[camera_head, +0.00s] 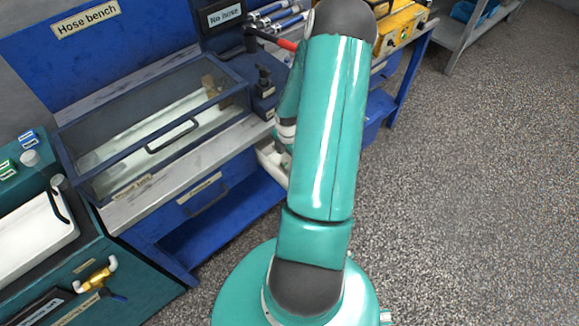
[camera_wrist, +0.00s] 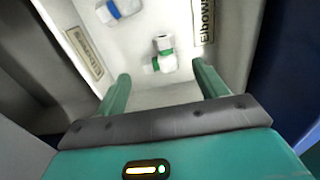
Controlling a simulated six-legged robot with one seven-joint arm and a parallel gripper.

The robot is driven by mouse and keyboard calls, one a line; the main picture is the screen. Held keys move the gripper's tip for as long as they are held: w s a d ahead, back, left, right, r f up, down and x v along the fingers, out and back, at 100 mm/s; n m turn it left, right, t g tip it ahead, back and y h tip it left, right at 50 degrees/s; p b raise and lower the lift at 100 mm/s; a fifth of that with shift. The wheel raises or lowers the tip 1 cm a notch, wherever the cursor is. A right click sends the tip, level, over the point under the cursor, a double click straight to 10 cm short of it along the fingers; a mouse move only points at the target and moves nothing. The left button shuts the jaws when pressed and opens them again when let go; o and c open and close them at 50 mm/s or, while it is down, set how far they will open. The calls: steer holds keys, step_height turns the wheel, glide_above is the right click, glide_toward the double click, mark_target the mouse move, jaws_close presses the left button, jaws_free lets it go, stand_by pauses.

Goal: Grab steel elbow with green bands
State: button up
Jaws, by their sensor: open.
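The steel elbow with green bands (camera_wrist: 166,64) lies in a pale, open bin in the wrist view. It looks whitish, with a green band near each end. My gripper (camera_wrist: 160,69) is open, its two green fingers on either side of the elbow in the picture, with nothing between them. The elbow appears beyond the fingertips; I cannot tell the exact distance. In the head view my own arm hides the gripper and the elbow.
A blue-banded piece (camera_wrist: 122,9) lies in the same bin, up and left of the elbow. The bin wall carries a label starting "Elbow" (camera_wrist: 207,22). In the head view, a glass-lidded case (camera_head: 150,130) stands on the blue bench left of my arm. Open floor (camera_head: 480,200) lies right.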

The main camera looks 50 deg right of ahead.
step_height(320, 180, down, 4)
steer(key=shift+r, duration=0.15)
steer(key=shift+c, duration=0.2)
steer(key=c, duration=1.1)
steer(key=shift+r, duration=0.1)
